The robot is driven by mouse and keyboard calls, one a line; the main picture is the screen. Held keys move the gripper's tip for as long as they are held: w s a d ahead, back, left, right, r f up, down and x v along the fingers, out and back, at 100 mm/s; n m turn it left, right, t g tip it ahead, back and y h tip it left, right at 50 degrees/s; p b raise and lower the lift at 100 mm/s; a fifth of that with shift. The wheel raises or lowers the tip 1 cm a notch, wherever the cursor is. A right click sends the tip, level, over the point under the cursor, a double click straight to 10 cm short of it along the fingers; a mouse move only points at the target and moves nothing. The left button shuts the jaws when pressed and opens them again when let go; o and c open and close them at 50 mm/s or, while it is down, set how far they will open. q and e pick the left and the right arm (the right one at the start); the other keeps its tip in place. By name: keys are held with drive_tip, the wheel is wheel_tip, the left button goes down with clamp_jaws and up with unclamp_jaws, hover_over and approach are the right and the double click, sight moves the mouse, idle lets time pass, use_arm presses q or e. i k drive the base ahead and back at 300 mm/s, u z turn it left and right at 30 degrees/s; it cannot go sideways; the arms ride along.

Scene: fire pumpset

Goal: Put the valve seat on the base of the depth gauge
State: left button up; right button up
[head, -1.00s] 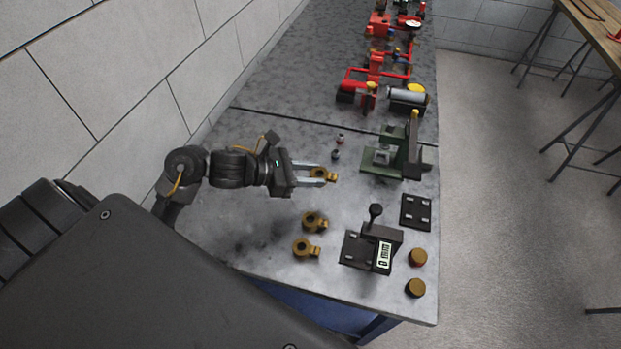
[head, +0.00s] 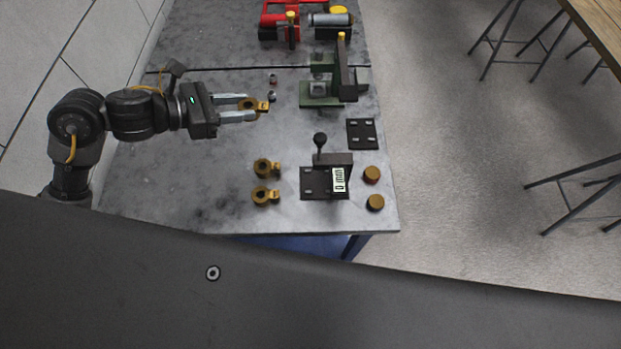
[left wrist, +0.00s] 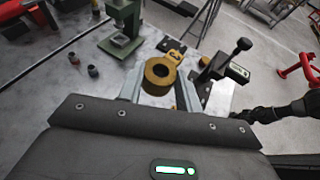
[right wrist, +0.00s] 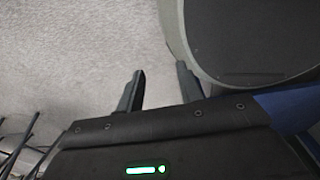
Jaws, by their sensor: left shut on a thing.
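My left gripper (head: 236,109) is shut on a brass valve seat (head: 251,105), a ring with a tab, held above the table. In the left wrist view the valve seat (left wrist: 158,76) sits between the two fingers with its tab pointing away. The depth gauge (head: 343,180), with a black base, a knobbed lever and a display reading 0 mm, stands to the right and nearer; it also shows in the left wrist view (left wrist: 238,72). Its base (head: 312,183) is bare on the left. My right gripper (right wrist: 162,88) is open and empty over the floor.
Two more valve seats (head: 263,168) (head: 262,195) lie left of the gauge. Two brass discs (head: 371,174) (head: 375,202) lie at its right. A black plate (head: 362,133) and a green press (head: 320,93) stand behind. Small fittings (head: 272,80) lie near the press.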

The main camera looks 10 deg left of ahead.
sight(322, 177)
drive_tip(key=u, duration=1.4)
drive_tip(key=k, duration=1.55)
drive_tip(key=z, duration=1.6)
drive_tip(key=i, duration=0.3)
drive_tip(key=z, duration=0.05)
